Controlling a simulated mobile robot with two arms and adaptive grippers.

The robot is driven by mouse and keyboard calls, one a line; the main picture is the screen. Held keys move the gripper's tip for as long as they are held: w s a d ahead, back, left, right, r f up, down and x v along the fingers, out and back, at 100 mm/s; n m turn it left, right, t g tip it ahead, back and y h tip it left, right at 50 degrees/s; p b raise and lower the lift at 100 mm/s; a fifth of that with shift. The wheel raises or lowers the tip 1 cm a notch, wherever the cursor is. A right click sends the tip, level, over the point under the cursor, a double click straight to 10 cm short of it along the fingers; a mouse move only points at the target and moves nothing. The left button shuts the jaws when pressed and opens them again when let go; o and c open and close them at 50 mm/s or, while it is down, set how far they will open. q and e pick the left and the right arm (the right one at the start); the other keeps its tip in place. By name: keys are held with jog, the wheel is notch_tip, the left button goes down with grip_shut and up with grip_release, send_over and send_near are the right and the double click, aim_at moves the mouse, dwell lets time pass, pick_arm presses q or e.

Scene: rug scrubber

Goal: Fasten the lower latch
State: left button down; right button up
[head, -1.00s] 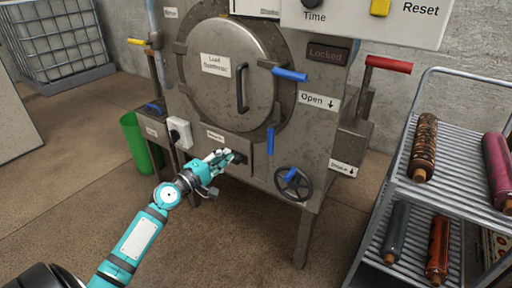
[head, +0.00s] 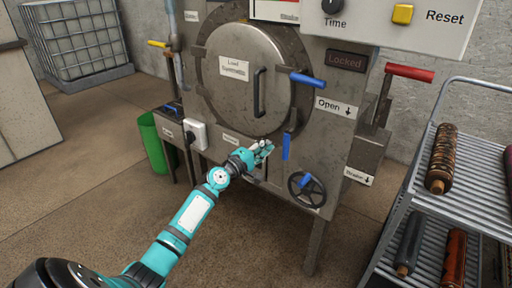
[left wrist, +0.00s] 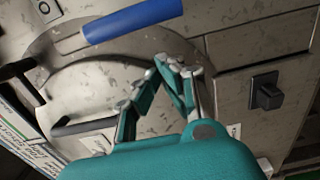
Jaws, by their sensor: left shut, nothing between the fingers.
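The lower latch has a blue handle (head: 286,146) that hangs roughly vertical at the lower right edge of the round door (head: 240,75). A blue handle (left wrist: 133,20), apparently the same one, crosses the top of the left wrist view. The upper latch's blue handle (head: 307,80) points right. My left gripper (head: 266,148) is just left of the lower latch, in front of the machine. Its fingers (left wrist: 172,68) are shut and empty, apart from the handle. My right gripper is not in view.
A blue-handled wheel (head: 307,190) is below right of the latch. A red lever (head: 409,73) and a rack (head: 455,205) with rolled rugs stand at the right. A green bin (head: 153,143) is at the left. The sign (head: 346,60) reads "Locked". A black knob (left wrist: 267,97) shows at right.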

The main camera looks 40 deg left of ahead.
pick_arm(q)
jog(key=shift+w+d+p, duration=0.15)
jog(key=shift+d+p, duration=0.15)
jog(key=shift+d, duration=0.85)
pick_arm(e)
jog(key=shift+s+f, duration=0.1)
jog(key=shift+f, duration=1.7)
pick_arm(q)
jog(key=shift+w, duration=0.1)
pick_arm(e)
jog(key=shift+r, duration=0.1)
